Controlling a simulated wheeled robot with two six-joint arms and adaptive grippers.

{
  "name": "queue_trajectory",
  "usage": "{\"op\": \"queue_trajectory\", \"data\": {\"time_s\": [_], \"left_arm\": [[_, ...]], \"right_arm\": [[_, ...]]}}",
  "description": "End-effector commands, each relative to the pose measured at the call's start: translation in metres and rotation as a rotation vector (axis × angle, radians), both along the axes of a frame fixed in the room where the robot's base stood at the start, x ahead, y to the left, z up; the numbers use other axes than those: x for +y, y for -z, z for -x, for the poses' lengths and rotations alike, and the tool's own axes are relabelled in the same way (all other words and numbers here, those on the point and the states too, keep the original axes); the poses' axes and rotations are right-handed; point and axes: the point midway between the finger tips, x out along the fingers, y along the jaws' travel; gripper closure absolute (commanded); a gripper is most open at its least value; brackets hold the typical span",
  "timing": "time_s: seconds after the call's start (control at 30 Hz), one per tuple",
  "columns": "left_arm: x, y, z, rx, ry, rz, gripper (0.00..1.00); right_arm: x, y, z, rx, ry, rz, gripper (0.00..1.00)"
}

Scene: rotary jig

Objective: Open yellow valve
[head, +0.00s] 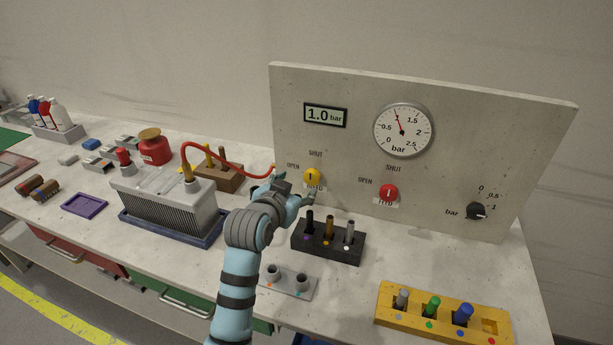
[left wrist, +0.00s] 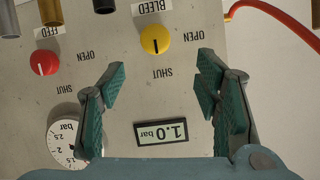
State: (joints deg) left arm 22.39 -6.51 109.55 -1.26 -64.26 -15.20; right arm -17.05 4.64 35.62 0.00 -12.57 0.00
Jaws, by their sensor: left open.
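The yellow valve (head: 312,176) is a round knob low on the left part of the upright grey panel (head: 500,130). My left gripper (head: 294,188) is open in front of the panel, just left of the knob in the head view. In the wrist view its empty fingers (left wrist: 163,68) are spread, with the knob beyond the gap between their tips, apart from both. My right gripper is not seen.
A red knob (head: 388,192) is right of the yellow one, also pointing at SHUT. A display (head: 325,115) reads 1.0 bar, near a dial gauge (head: 402,130). A black holder (head: 330,245) stands below. A red hose (head: 225,160) arches at the left.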

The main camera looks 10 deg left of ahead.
Motion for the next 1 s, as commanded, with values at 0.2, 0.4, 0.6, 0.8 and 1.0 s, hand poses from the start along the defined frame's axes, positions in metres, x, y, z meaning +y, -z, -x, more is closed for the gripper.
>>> {"op": "queue_trajectory", "data": {"time_s": [0.2, 0.4, 0.6, 0.8, 1.0], "left_arm": [[-0.007, 0.027, -0.061, 0.0, 0.005, 0.001, 0.43], [-0.006, 0.038, -0.091, 0.0, 0.001, 0.0, 0.43], [-0.007, 0.04, -0.097, -0.001, 0.001, 0.0, 0.43], [-0.007, 0.04, -0.096, 0.0, 0.001, 0.0, 0.52], [-0.007, 0.04, -0.096, 0.0, 0.001, 0.001, 0.84]], "right_arm": [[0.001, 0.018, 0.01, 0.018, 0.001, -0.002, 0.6], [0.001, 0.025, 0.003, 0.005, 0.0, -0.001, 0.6], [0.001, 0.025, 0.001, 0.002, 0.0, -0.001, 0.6], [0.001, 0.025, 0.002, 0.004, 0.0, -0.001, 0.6], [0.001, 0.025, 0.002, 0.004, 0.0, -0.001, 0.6]]}}
